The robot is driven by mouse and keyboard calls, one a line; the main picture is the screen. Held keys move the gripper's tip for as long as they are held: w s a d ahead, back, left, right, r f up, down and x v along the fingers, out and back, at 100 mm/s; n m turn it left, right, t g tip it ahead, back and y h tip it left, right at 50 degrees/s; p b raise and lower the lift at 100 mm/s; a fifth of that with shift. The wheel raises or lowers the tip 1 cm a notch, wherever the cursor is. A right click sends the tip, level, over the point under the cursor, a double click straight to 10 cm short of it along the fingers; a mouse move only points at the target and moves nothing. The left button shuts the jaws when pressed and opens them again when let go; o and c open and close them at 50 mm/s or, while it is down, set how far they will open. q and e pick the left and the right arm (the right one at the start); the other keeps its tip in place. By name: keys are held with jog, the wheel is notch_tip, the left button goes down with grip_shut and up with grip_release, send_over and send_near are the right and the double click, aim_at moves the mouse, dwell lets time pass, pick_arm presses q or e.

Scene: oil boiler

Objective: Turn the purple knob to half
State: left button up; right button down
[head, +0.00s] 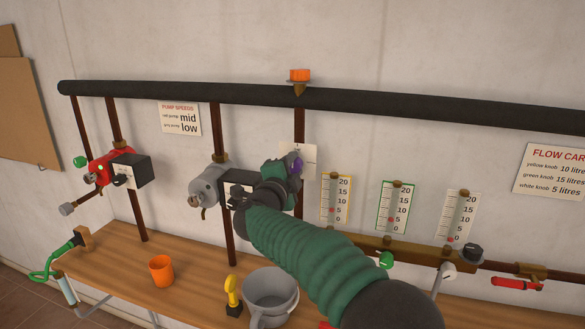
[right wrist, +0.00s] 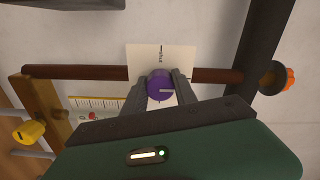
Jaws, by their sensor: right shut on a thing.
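The purple knob (right wrist: 160,86) sits in front of a white card on a brown pipe in the right wrist view. A pale line shows on its face. In the head view only a small part of the purple knob (head: 298,165) shows past my gripper. My right gripper (right wrist: 161,80) has its two dark fingers on either side of the knob, shut on it. In the head view my right gripper (head: 290,170) reaches up to the white card (head: 312,158); its fingertips are mostly hidden there. My left gripper is in neither view.
A red pump (head: 100,168) and a grey pump (head: 205,187) are left of my arm. Flow gauges (head: 397,207) with knobs below are to the right. An orange cup (head: 161,269) and grey pot (head: 271,292) stand on the wooden bench (head: 200,290). A black pipe (head: 200,92) runs above.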

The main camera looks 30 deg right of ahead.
jog(key=shift+f, duration=0.4)
jog(key=c, duration=1.2)
grip_release()
jog(key=shift+c, duration=0.2)
jog(key=shift+o, duration=1.2)
jog(key=shift+s+r, duration=0.1)
jog(key=shift+r, duration=0.1)
jog(key=shift+a, duration=0.1)
jog(key=b+v, duration=0.1)
jog(key=v, duration=1.5)
jog(key=shift+s+a, duration=0.15)
jog(key=shift+a, duration=0.1)
